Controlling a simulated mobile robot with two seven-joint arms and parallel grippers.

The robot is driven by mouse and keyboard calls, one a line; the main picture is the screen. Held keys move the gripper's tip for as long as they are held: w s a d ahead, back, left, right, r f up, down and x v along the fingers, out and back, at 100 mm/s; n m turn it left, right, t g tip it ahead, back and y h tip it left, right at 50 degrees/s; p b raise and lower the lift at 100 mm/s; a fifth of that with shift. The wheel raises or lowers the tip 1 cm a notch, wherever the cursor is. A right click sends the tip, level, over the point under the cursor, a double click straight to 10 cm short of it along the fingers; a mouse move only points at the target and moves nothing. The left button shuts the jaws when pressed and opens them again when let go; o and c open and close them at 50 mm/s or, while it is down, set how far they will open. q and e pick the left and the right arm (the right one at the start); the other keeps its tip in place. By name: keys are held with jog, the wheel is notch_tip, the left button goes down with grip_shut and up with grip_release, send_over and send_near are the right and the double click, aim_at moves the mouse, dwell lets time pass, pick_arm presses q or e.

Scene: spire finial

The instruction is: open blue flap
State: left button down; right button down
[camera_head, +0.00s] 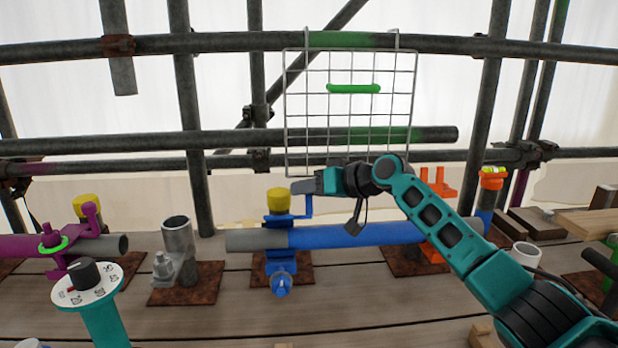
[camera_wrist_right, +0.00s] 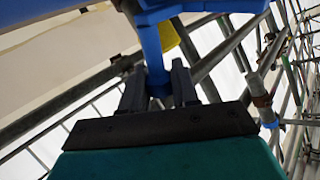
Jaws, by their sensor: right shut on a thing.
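The blue clamp (camera_head: 281,262) sits around the grey and blue pipe (camera_head: 345,235) in the middle of the head view. Its blue flap (camera_head: 280,217) lies at the top of the clamp, below a yellow cap (camera_head: 279,199). A thin blue handle (camera_head: 308,206) stands up at the flap's right end. My right gripper (camera_head: 298,187) comes in from the right and is shut on this handle. In the right wrist view the fingers (camera_wrist_right: 158,90) grip a blue post (camera_wrist_right: 149,45) from both sides. I cannot tell the flap's exact angle. My left gripper is not in view.
A wire mesh panel (camera_head: 350,113) hangs behind the gripper from scaffold tubes. A purple clamp (camera_head: 80,241) and a white dial (camera_head: 88,287) stand at left. Orange clamp parts (camera_head: 437,182) are close behind my right arm. The front planks (camera_head: 370,315) are largely clear.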

jog(key=shift+w+r+p, duration=0.3)
jog(key=shift+r, duration=0.1)
jog(key=c, duration=0.9)
grip_release()
jog(key=shift+f, duration=0.3)
jog(key=v, duration=1.3)
jog(key=shift+w+r, duration=0.15)
jog(key=shift+r, duration=0.15)
